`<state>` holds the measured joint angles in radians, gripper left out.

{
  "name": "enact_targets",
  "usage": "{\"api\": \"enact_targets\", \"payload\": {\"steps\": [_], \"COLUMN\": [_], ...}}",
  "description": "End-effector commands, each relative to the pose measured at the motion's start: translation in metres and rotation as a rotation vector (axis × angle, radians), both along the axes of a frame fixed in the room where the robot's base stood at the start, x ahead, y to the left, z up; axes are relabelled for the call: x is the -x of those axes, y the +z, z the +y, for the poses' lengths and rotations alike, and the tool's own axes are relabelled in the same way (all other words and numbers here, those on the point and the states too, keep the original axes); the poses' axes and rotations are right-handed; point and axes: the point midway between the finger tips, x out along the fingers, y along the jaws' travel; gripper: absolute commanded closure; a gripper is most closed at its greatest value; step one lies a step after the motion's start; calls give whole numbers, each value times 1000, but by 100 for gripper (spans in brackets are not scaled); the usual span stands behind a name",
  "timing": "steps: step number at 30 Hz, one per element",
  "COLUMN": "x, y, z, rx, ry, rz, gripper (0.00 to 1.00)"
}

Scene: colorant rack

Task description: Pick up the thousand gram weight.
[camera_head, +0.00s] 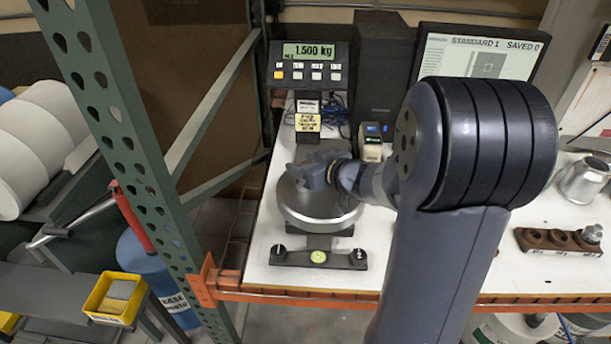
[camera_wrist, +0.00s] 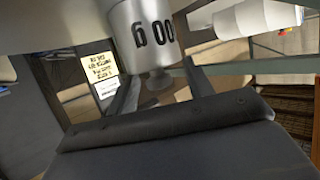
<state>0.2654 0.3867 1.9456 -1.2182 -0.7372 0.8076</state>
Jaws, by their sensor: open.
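In the wrist view a shiny metal weight (camera_wrist: 140,32) appears upside down, with its knob (camera_wrist: 156,82) toward my gripper. Its marking ends in "00 g"; the leading digits are out of sight. My gripper (camera_wrist: 160,92) is open, with one finger on each side of the knob and no clear grip on it. In the head view my gripper (camera_head: 308,172) is over the round metal pan of the scale (camera_head: 312,222). My gripper and arm hide the weight there.
A brown weight rack (camera_head: 545,240) with empty sockets and one small metal weight (camera_head: 592,233) is at right. A metal cup (camera_head: 583,182) stands behind it. A green rack post (camera_head: 130,130) rises left of the bench.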

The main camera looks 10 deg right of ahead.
Motion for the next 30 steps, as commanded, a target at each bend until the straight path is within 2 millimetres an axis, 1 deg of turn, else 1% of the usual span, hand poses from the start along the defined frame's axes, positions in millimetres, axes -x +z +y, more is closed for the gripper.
{"api": "enact_targets", "payload": {"steps": [1,2,18,19,30], "x": [0,0,1,1,1], "y": [0,0,-1,-1,-2], "z": [0,0,0,0,0], "rx": [0,0,0,0,0], "ry": [0,0,0,0,-1], "rz": [0,0,2,2,4], "gripper": [52,54,98,100,100]}}
